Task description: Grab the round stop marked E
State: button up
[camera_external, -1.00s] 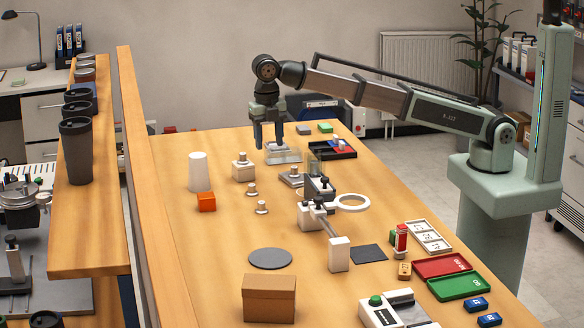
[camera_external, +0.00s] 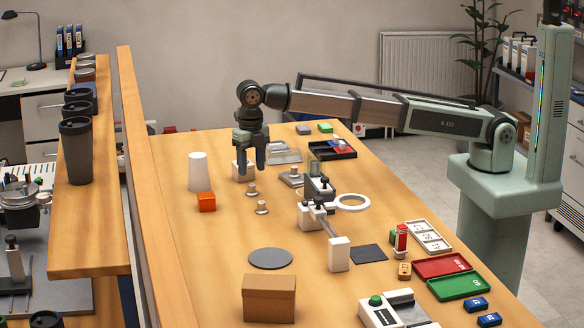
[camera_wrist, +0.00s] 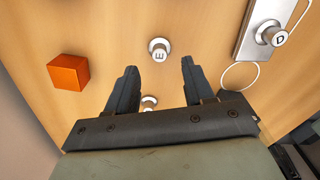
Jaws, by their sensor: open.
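The round stop marked E (camera_wrist: 159,49) is a small metal knob with a letter on its pale top, standing on the wooden table. In the wrist view it lies just beyond the gap between my fingertips. In the external view it appears to be the rear of two small stops (camera_external: 252,190), just below my fingers. My gripper (camera_external: 250,174) is open and empty above the table, and its two dark fingers also show in the wrist view (camera_wrist: 158,66). A second stop (camera_wrist: 149,102) lies lower between the fingers, partly hidden by the gripper body.
An orange cube (camera_wrist: 68,72) is left of the stops. The stop marked D (camera_wrist: 272,34) sits on a metal plate to the right. A white block (camera_external: 238,175) is partly behind my fingers. The table in front of the cube is clear.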

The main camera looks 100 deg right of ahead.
aim_at(252, 185)
jog(key=shift+f, duration=2.95)
jog(key=c, duration=0.9)
